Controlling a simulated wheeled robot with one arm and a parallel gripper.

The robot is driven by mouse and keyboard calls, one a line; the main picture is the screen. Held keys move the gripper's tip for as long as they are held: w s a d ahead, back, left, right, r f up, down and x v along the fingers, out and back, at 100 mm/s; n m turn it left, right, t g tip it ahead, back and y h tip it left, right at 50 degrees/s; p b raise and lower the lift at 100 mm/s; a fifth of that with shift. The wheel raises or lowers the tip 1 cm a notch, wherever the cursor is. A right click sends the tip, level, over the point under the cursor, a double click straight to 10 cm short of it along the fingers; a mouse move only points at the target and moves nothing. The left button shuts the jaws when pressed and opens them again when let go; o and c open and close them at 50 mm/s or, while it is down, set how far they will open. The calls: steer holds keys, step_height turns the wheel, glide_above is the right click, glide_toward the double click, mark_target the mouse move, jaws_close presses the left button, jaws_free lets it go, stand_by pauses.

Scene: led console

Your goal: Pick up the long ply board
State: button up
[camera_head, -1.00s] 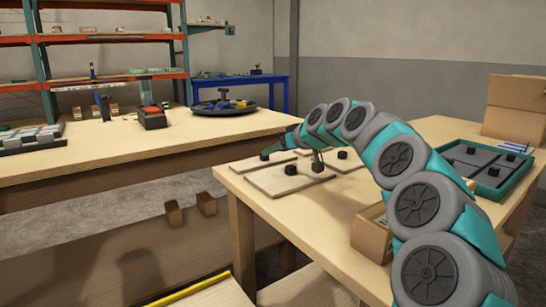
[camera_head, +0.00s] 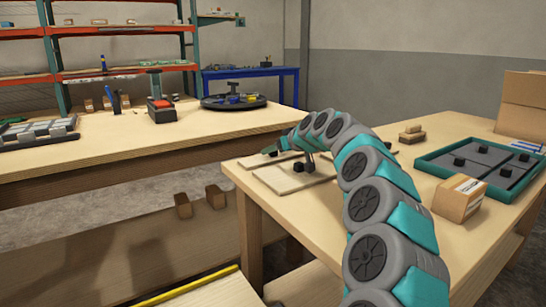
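Thin pale ply boards lie flat on the right workbench (camera_head: 405,160). The front board (camera_head: 283,181) is the largest one I can see. Part of a second board (camera_head: 247,163) shows behind it on the left. Which is the long ply board I cannot tell for sure. A small black block (camera_head: 298,166) sits on the front board. My arm arches over the bench, and my gripper (camera_head: 286,150) points down at the boards. Its fingers are small and dark, and it is unclear whether they touch a board or how far they are apart.
A teal-edged tray (camera_head: 429,165) with black blocks and a small carton (camera_head: 460,198) stand right of my arm. Small wooden blocks (camera_head: 412,133) lie behind it. A large cardboard box (camera_head: 522,119) stands at the right edge. Another table (camera_head: 70,160) is on the left.

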steer(key=shift+w+a, duration=0.1)
steer(key=shift+f, duration=0.1)
jaws_close()
stand_by(0.4)
